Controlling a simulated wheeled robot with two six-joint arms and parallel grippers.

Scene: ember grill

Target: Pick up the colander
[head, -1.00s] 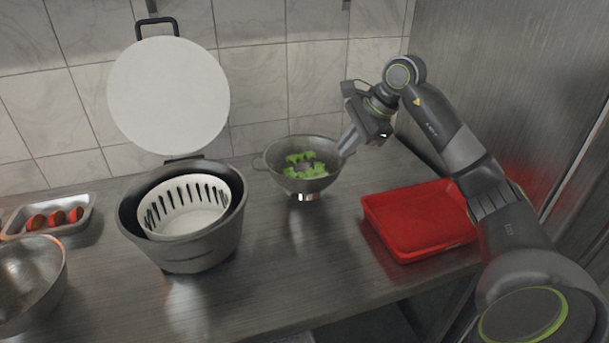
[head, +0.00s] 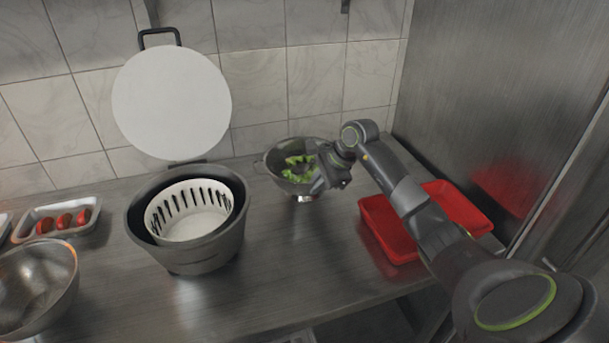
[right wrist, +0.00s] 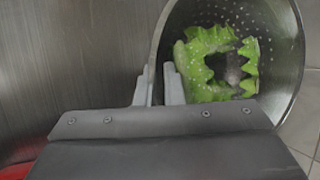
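The colander (head: 291,186) is a grey metal bowl with small holes, a side handle and a short foot. It stands upright on the steel counter near the back wall. Green lettuce leaves (head: 296,168) lie in it. My right gripper (head: 318,178) is at the colander's right side. In the right wrist view, my right gripper's fingers (right wrist: 158,85) straddle the colander's rim (right wrist: 157,50), one outside and one inside. The fingers are close together with a narrow gap. I cannot tell whether they press on the wall. My left gripper is out of view.
A dark pot (head: 190,259) with a white slotted basket (head: 188,224) and raised round lid (head: 171,103) stands left. A red tray (head: 390,238) lies right, under my right arm. A metal bowl (head: 40,290) and a tray of red items (head: 25,233) are far left.

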